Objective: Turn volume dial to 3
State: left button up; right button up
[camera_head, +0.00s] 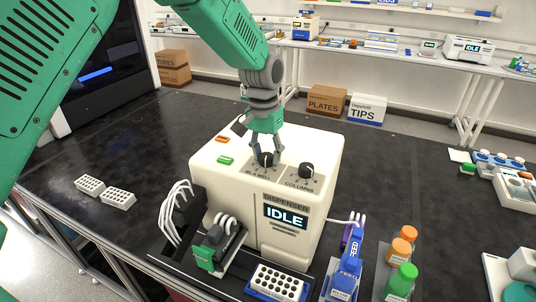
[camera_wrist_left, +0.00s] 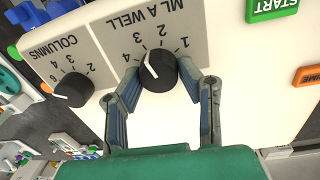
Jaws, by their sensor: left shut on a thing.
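The volume dial, a black knob under the label "ML A WELL", sits on the top of the white dispenser (camera_head: 218,160). It shows in the head view (camera_head: 266,159) and, larger, in the wrist view (camera_wrist_left: 158,71). In the wrist view its white pointer line points up and slightly left, among the printed numbers; I cannot tell exactly which number it meets. My left gripper (camera_head: 266,155) reaches down from above, with its two fingers on either side of the dial, shut on it. In the wrist view the fingers (camera_wrist_left: 160,92) flank the knob. My right gripper is out of view.
The "COLUMNS" dial (camera_head: 306,171) stands close to the right of the volume dial. Orange (camera_head: 222,139) and green (camera_head: 225,160) buttons are to the left. The display (camera_head: 286,217) reads "IDLE". A tube rack (camera_head: 276,283) and capped bottles (camera_head: 401,279) stand in front.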

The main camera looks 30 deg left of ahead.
aim_at(265, 153)
pick_arm(q)
jog(key=shift+w+a+r+n, duration=0.1)
jog(key=shift+w+r+n, duration=0.15)
jog(key=shift+n, duration=0.35)
jog(key=o, duration=1.1)
jog(key=shift+o, duration=0.2)
jog(key=shift+s+f, duration=0.1)
jog(key=shift+f, duration=0.05)
jog(key=shift+r, duration=0.45)
notch_tip(265, 153, up, 11)
jog(key=shift+a, duration=0.3)
